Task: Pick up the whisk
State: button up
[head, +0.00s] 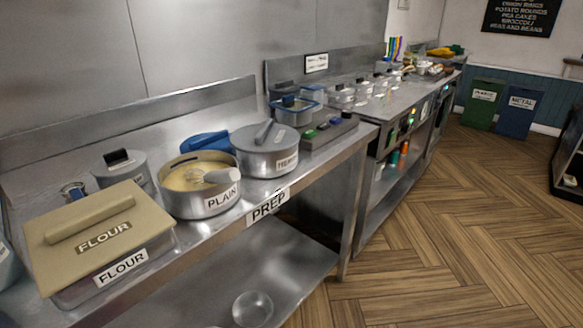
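No whisk can be made out for sure in the head view. Whether this is part of the whisk, I cannot tell. A small dark-and-metal ring-shaped item (73,190) stands behind the flour box, partly hidden and too small to name. My gripper is not in view.
The steel prep counter (200,240) carries a lidded FLOUR box (95,235), a lidded pot (270,160), a grey canister (118,167) and a blue item (205,142). A glass bowl (252,308) sits on the lower shelf. The wooden floor (440,230) at right is clear.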

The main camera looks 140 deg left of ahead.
aim_at(231, 175)
jog(key=u, duration=5.1)
